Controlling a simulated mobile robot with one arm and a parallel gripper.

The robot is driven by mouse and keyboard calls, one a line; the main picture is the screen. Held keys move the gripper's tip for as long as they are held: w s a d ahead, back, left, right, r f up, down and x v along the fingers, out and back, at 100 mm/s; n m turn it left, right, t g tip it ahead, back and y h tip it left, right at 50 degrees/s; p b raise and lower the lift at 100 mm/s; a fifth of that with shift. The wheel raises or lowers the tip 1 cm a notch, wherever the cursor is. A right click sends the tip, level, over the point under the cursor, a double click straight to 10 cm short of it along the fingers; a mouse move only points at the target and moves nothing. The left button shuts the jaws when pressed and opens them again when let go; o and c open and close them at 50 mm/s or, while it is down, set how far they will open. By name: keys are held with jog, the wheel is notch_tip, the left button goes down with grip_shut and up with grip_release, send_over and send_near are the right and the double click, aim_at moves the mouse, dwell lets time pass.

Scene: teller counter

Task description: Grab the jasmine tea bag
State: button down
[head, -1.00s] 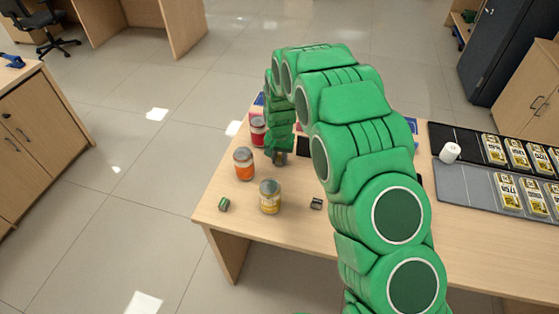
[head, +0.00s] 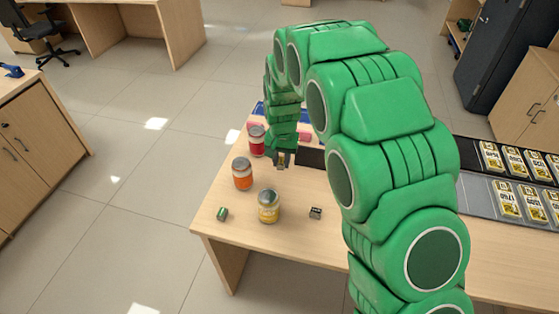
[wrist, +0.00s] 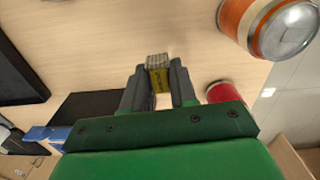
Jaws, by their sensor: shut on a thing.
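In the head view a small green packet (head: 222,214) and a small dark grey packet (head: 316,212) lie apart on the counter, nearer the front.
A red jar (head: 256,142), an orange jar (head: 242,174) and a yellow jar (head: 269,206) stand left and in front of my gripper. Dark trays (head: 474,190) with yellow-labelled packs lie at right. My arm hides the counter's middle.

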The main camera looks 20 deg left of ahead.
jog(key=s+d+r, duration=0.3)
jog(key=s+d, duration=0.1)
jog(key=s, duration=0.3)
jog(key=shift+s+r, duration=0.35)
jog(key=shift+r, duration=0.05)
